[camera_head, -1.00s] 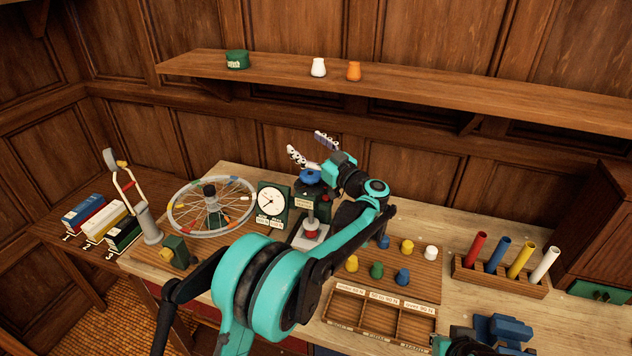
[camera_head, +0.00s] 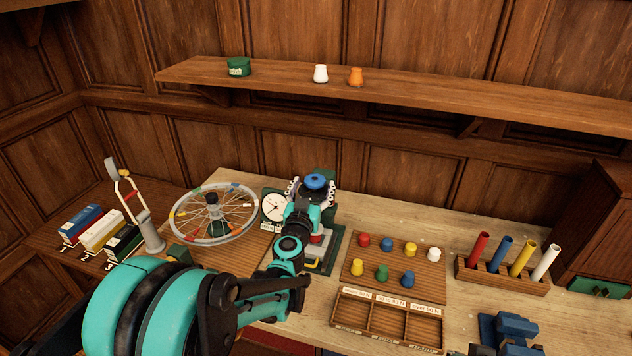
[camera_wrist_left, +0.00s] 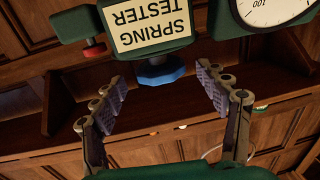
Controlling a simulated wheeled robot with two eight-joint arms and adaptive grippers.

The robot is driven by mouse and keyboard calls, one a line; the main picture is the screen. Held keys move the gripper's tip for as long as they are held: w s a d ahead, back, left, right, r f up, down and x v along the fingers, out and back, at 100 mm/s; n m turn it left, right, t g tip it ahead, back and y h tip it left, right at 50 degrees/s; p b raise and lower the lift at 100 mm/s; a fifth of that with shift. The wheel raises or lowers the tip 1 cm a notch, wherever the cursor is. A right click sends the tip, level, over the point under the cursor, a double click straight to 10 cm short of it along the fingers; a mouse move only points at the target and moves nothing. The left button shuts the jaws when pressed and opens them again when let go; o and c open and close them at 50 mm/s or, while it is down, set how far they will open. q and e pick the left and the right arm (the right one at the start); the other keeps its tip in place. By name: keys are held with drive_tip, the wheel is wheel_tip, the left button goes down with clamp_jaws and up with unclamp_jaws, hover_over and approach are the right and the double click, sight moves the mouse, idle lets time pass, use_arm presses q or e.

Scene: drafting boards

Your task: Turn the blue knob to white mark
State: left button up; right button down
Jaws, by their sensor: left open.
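The blue knob (camera_head: 315,181) sits on top of the green spring tester (camera_head: 328,262), whose body is mostly behind my left arm. My left gripper (camera_head: 314,188) is open, with one finger on each side of the knob in the head view. In the left wrist view, the picture is upside down: the blue knob (camera_wrist_left: 160,73) shows below the "SPRING TESTER" label, between and beyond the open fingertips (camera_wrist_left: 163,84). I see gaps on both sides of it. I cannot make out a white mark. My right gripper is not in view.
A round dial (camera_head: 273,207) and a spoked wheel (camera_head: 213,214) stand left of the tester. A board with coloured pegs (camera_head: 387,275), a sorting tray (camera_head: 388,321) and a rack of coloured tubes (camera_head: 500,276) lie to the right. A shelf (camera_head: 440,92) runs above.

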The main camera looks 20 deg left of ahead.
sight(316, 178)
use_arm(q)
drive_tip(key=w, duration=0.2)
drive_tip(key=shift+w+a+f, duration=0.1)
drive_tip(key=shift+w+a, duration=0.1)
drive_tip(key=shift+w, duration=0.4)
drive_tip(key=c, duration=1.2)
drive_tip(key=shift+d+n+y, duration=0.1)
drive_tip(key=shift+n+y, duration=0.2)
drive_tip(key=shift+y, duration=0.2)
drive_tip(key=n+g+y+b, duration=0.1)
drive_tip(key=n+y, duration=0.1)
drive_tip(key=y, duration=0.2)
drive_tip(key=shift+d+n, duration=0.1)
drive_tip(key=shift+n, duration=0.3)
drive_tip(key=shift+n+g+y, duration=0.95)
drive_tip(key=shift+n+y, duration=0.15)
drive_tip(key=shift+y, duration=0.4)
drive_tip(key=shift+n+g+y, duration=0.95)
drive_tip(key=shift+n+y, duration=0.15)
drive_tip(key=shift+y, duration=0.4)
